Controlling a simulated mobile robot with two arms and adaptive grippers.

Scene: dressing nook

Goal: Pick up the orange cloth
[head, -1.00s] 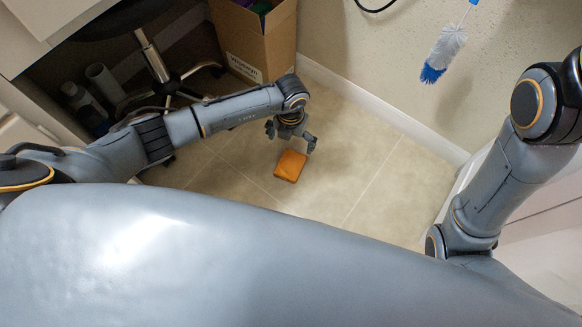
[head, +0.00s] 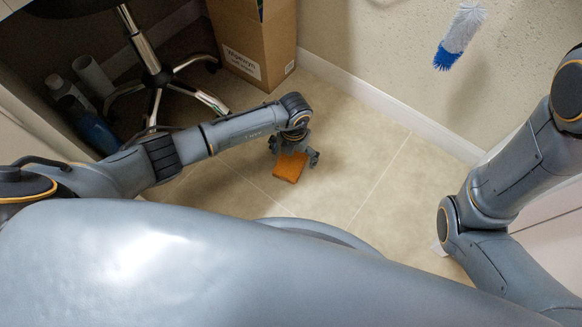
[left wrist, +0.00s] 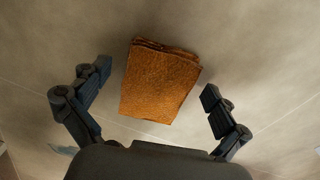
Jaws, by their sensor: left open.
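The orange cloth (head: 290,168) lies folded into a small flat block on the beige tiled floor. In the left wrist view the cloth (left wrist: 159,82) sits between and slightly beyond the fingertips, with clear floor on both sides. My left gripper (head: 294,157) is open and empty above the cloth, covering part of its far edge in the head view. Its two fingers (left wrist: 157,86) are spread wide in the left wrist view and appear apart from the cloth. My right arm shows at the right, but its gripper is out of view.
A cardboard box (head: 262,50) stands by the wall. A chair base (head: 158,76) and several bottles (head: 85,125) are at the left. A blue and white brush (head: 460,37) hangs by the wall. The floor right of the cloth is free.

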